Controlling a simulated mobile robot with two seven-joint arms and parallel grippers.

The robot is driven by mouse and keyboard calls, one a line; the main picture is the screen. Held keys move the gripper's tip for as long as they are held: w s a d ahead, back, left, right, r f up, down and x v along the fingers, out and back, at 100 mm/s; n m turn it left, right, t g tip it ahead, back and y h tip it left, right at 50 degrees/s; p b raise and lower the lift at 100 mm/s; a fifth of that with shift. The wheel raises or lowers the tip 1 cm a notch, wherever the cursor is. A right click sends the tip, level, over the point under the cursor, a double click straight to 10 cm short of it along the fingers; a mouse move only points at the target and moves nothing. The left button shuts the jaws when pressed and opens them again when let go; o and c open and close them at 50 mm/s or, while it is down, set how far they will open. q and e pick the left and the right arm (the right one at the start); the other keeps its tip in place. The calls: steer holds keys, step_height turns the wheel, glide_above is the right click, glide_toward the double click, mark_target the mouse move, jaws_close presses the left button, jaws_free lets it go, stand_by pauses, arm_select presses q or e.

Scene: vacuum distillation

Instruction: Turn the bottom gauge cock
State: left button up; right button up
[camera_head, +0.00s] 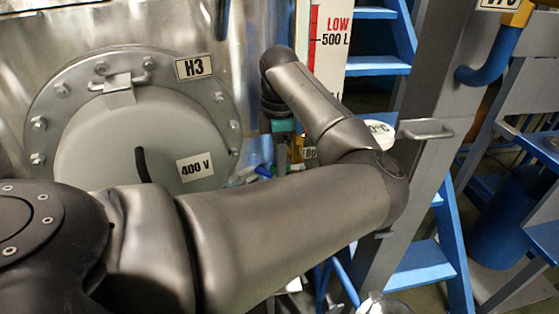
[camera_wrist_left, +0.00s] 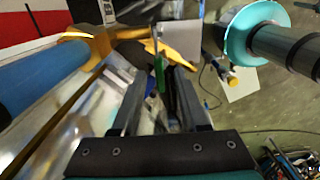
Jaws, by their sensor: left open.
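In the left wrist view, a brass-yellow fitting (camera_wrist_left: 95,45) joins a thick blue pipe at upper left, and a yellow part extends right from it. A slim green handle-like piece (camera_wrist_left: 158,72) stands between the fingertips of my left gripper (camera_wrist_left: 161,80); I take this to be the bottom gauge cock's lever. The fingers are apart, and I cannot tell whether either touches it. In the head view my left gripper (camera_head: 282,152) points down beside the gauge board. Brass parts there (camera_head: 297,150) are mostly hidden by my arm. My right gripper is not in view.
A flanged grey cover (camera_head: 110,150) labelled H3 and 400 V is left of the gripper. The red-and-white level board (camera_head: 328,50) rises behind the wrist. A grey post (camera_head: 435,90) with a handle and blue steps (camera_head: 425,265) stand at right.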

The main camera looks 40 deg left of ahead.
arm_select(q)
jaws_close()
stand_by(1.3)
